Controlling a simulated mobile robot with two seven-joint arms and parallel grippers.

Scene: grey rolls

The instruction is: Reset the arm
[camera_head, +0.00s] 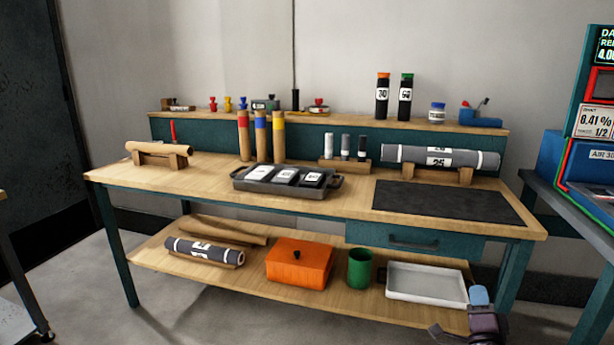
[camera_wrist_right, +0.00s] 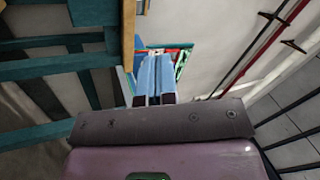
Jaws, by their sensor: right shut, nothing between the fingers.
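My right gripper (camera_head: 478,297) shows at the lower right of the head view, in front of the workbench's right end and near the lower shelf. Its blue fingers are together with nothing between them; the fingers also show closed in the right wrist view (camera_wrist_right: 155,78). The right arm behind it is mostly out of the picture. My left gripper is in neither view. The grey rolls of the scene are one on a wooden stand (camera_head: 440,157) at the bench's right and one on the lower shelf (camera_head: 204,250).
The wooden workbench (camera_head: 215,182) carries a black tray (camera_head: 330,187) and a dark mat (camera_head: 450,202). Its lower shelf holds an orange box (camera_head: 299,262), a green cup (camera_head: 359,268) and a white tray (camera_head: 427,286) close to my right gripper. A side table with equipment (camera_head: 592,165) stands at the right.

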